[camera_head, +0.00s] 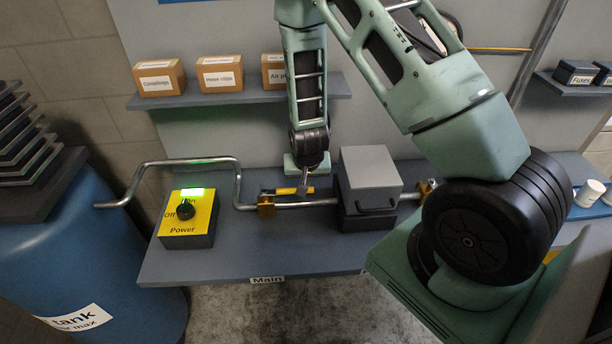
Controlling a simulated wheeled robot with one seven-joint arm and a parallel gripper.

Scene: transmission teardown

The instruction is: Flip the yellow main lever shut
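The yellow main lever (287,191) lies along the grey pipe (318,203) on the workbench, just right of a brass fitting (266,205). Its handle runs roughly in line with the pipe. My gripper (304,187) points down from above at the lever's right end. It looks very close to the lever, but I cannot tell whether it touches. The fingers are small and dark here, and whether they are open or shut is unclear.
A grey box (368,188) with a handle stands right of the gripper. A yellow power switch box (188,222) with a lit green light stands left. A shelf (238,99) with cartons is behind. The bench (220,260) is clear in front, with a "Main" label (267,280) on its edge.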

